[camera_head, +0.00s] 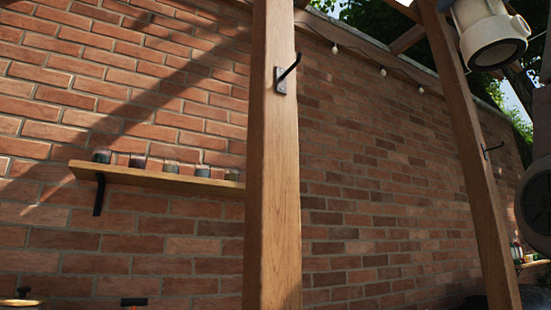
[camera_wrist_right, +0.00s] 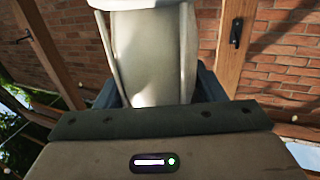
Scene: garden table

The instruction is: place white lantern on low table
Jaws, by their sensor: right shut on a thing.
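The white lantern (camera_head: 488,32) is high at the top right of the head view, seen from below with a dark round underside. It is cut off by the top edge. In the right wrist view the lantern (camera_wrist_right: 150,55) fills the upper middle, with thin bars along its sides. My right gripper (camera_wrist_right: 157,92) is shut on it; its dark blue fingers show on both sides and are partly hidden. In the head view the fingertips are not clear. My left gripper is not in view. I cannot make out the low table.
A wooden post (camera_head: 271,170) with a black hook stands in the middle, and another post (camera_head: 470,150) runs close to the lantern. A wall shelf (camera_head: 150,177) holds several small jars. A brick wall (camera_head: 370,170) fills the back. A wooden top (camera_head: 20,304) shows at the bottom left.

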